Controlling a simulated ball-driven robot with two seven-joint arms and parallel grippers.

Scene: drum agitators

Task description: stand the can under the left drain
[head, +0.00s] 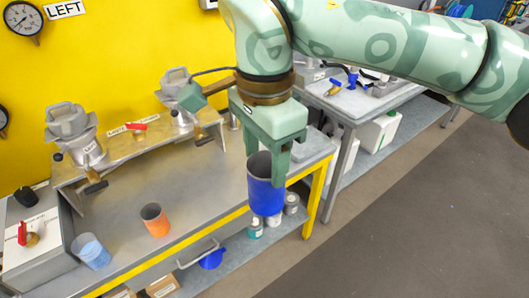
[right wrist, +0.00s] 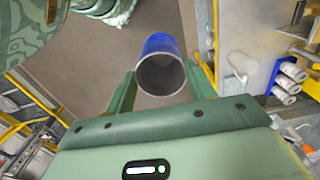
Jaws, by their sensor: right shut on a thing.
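A blue open-topped can (head: 265,195) is held upright by my right gripper (head: 265,168), above and in front of the yellow-edged bench's right end. In the right wrist view the can (right wrist: 157,45) shows its open rim between the two fingers, and looks empty. The left drain (head: 95,186), with a dark handle, sticks out below the left grey drum head (head: 78,140) on the bench's back shelf. The can is well to the right of it. My left gripper is not in view.
An orange cup (head: 154,219) and a light blue cup (head: 90,251) stand on the bench (head: 205,190). A grey box (head: 35,250) with a red-handled valve (head: 25,236) is at the left. Small cans (head: 291,203) stand on the lower shelf. The bench middle is clear.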

